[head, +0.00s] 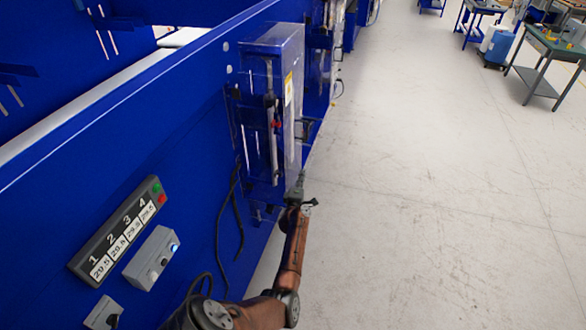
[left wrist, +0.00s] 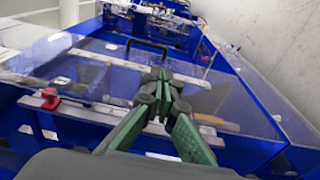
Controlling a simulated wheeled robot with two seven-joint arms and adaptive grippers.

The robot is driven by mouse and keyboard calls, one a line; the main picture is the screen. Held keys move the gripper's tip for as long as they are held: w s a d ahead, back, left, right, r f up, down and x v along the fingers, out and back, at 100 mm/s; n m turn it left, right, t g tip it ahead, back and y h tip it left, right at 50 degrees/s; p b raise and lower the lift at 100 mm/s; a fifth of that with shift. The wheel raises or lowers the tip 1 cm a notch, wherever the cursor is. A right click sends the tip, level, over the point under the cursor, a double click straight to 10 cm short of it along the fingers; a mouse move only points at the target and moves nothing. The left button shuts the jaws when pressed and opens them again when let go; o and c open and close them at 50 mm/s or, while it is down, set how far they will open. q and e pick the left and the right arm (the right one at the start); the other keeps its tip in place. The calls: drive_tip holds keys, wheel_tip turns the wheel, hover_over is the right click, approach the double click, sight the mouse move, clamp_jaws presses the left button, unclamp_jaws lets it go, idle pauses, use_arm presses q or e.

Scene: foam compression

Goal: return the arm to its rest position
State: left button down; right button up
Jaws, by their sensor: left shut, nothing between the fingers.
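My left arm (head: 293,255) reaches up from the bottom of the head view. My left gripper (head: 300,180) is at its end, beside the lower right edge of a blue machine unit with a clear cover (head: 290,90). In the left wrist view the left gripper (left wrist: 163,88) has its green-padded fingers together, with nothing between them. Behind the fingers is the clear cover (left wrist: 105,65) with a black handle (left wrist: 147,45); I cannot tell whether the fingers touch it. My right gripper is in neither view.
A blue machine wall (head: 150,130) runs along the left. It carries a numbered display panel (head: 118,230), a grey control box (head: 152,258) and hanging black cables (head: 228,215). A work table (head: 550,55) stands far right.

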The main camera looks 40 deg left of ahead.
use_arm(q)
drive_tip(key=s+d+f+m+g+h+b, duration=0.1)
drive_tip(key=s+d+f+m+h+b, duration=0.15)
drive_tip(key=f, duration=0.65)
drive_tip(key=s+d+f+m+g+h+b, duration=0.1)
drive_tip(key=s+d+f+m, duration=0.25)
drive_tip(key=f, duration=0.55)
drive_tip(key=s+d+f+m+h+b, duration=0.1)
drive_tip(key=s+d+f+m+b, duration=0.2)
drive_tip(key=f, duration=0.7)
drive_tip(key=s+d+f+m+g+h+b, duration=0.1)
drive_tip(key=s+d+f+m+g+b, duration=0.2)
drive_tip(key=s+f, duration=0.55)
drive_tip(key=s+d+f+m+g+h, duration=0.15)
drive_tip(key=s+d+f, duration=0.3)
drive_tip(key=f, duration=0.65)
drive_tip(key=s+d+f+m+g+b, duration=0.2)
drive_tip(key=s+f, duration=0.6)
drive_tip(key=s, duration=0.7)
drive_tip(key=s+d+f+m+g+h+b, duration=0.1)
drive_tip(key=s+d+f+m+g+b, duration=0.2)
drive_tip(key=s, duration=1.3)
drive_tip(key=s+d+f+m+g+b, duration=0.3)
drive_tip(key=s+f+m, duration=0.4)
drive_tip(key=s+f, duration=0.8)
drive_tip(key=shift+s+d+f+h, duration=0.25)
drive_tip(key=shift+s+d+h, duration=0.15)
drive_tip(key=shift+s+d, duration=0.4)
